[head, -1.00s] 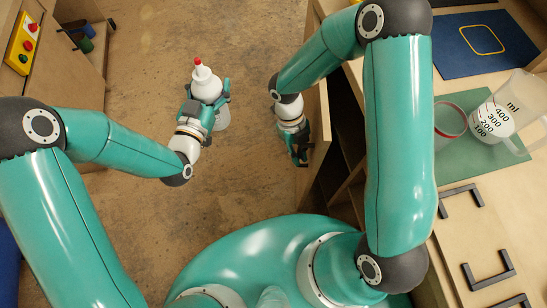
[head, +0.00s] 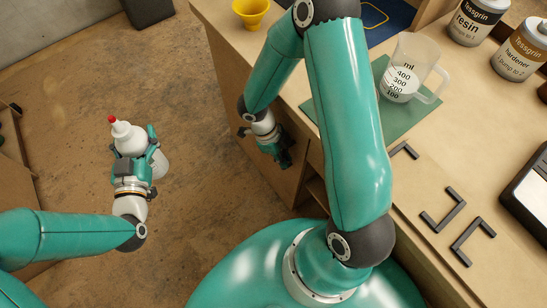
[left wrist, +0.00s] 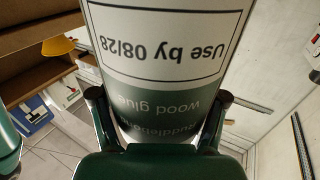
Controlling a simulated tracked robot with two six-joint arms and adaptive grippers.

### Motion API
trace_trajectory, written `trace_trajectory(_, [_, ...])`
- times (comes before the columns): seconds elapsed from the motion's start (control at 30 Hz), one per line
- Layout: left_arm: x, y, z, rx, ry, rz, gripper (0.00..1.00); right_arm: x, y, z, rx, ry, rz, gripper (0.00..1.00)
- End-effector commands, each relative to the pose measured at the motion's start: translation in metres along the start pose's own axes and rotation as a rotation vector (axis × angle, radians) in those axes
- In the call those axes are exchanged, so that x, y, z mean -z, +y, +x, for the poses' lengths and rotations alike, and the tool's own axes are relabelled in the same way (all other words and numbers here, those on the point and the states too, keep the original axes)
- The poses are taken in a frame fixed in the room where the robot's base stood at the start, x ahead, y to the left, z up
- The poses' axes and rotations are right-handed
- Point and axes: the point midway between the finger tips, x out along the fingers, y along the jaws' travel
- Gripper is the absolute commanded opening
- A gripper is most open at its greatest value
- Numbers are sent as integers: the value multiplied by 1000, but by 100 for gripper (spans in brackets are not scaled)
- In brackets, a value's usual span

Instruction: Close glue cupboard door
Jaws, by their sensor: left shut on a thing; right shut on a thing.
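My left gripper (head: 134,160) is shut on a white wood glue bottle (head: 128,138) with a red tip. It holds the bottle out over the open floor, away from the bench. In the left wrist view, the bottle's label (left wrist: 165,50) appears upside down between the fingers. My right gripper (head: 283,160) is shut at the wooden cupboard door (head: 291,186) on the bench front; its exact grip point is hidden by the fingers. A dark opening with shelves shows to the right of the door. I cannot tell whether the door is fully flush.
The bench top (head: 400,220) holds a measuring jug (head: 407,75) on a green mat (head: 365,130), a yellow cup (head: 251,12), resin (head: 478,22) and hardener (head: 521,48) containers, and dark brackets (head: 446,208).

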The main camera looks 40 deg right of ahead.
Motion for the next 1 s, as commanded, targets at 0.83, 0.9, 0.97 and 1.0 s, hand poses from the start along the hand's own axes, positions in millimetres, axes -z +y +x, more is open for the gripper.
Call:
trace_trajectory(0.83, [-2,0,0,0,5,1,4,-12,10,-5,-3,8,38,23])
trace_trajectory(0.9, [-4,0,0,1,5,1,4,-19,18,-7,-12,7,58,23])
trace_trajectory(0.97, [-5,0,0,1,5,1,4,-26,26,-10,-20,6,77,23])
trace_trajectory(1.0, [-6,0,0,1,5,1,4,-30,31,-12,-25,5,92,23])
